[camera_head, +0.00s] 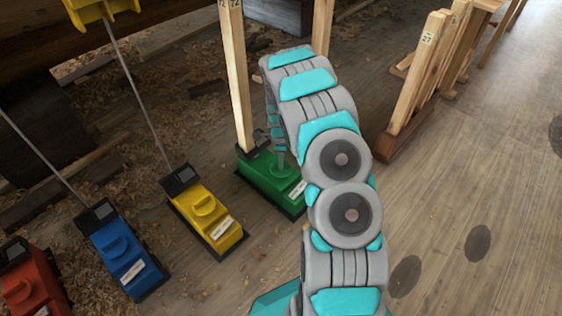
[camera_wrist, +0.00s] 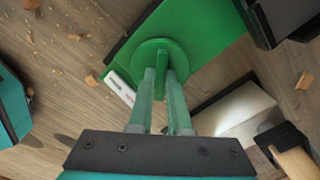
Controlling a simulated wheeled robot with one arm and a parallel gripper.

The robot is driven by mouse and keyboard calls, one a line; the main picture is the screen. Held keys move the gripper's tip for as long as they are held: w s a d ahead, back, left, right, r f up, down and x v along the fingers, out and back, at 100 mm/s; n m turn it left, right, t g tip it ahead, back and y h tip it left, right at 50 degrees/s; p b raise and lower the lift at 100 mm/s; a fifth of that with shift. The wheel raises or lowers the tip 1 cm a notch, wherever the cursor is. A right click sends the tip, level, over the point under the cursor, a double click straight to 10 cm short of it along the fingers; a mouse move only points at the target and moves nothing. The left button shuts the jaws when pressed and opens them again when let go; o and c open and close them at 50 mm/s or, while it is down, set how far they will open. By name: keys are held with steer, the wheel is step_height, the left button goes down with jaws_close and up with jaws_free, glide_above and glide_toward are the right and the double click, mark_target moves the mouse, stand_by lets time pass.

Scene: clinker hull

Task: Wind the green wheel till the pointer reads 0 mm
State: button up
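The green wheel (camera_wrist: 146,53) is a round disc with a raised grip bar (camera_wrist: 161,58), on top of a green box (camera_wrist: 205,28) in the wrist view. The green box (camera_head: 257,170) also shows in the head view, where my arm partly covers it and the wheel. My gripper (camera_wrist: 162,80) reaches down to the wheel, its fingers close on both sides of the bar, and it appears shut on it. A white label (camera_wrist: 120,88) on the box is too small to read. No pointer or millimetre scale can be made out in either view.
Yellow (camera_head: 205,212), blue (camera_head: 122,258) and red (camera_head: 32,292) boxes of the same kind stand in a row to the left. A wooden post (camera_head: 236,80) rises behind the green box. Wooden uprights (camera_head: 418,75) stand at right. Shavings litter the floor; the right floor is clear.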

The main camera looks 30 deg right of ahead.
steer(key=o, duration=0.4)
steer(key=shift+o, duration=0.2)
step_height(320, 180, up, 8)
steer(key=shift+f, duration=0.2)
steer(key=shift+r, duration=0.1)
stand_by(0.4)
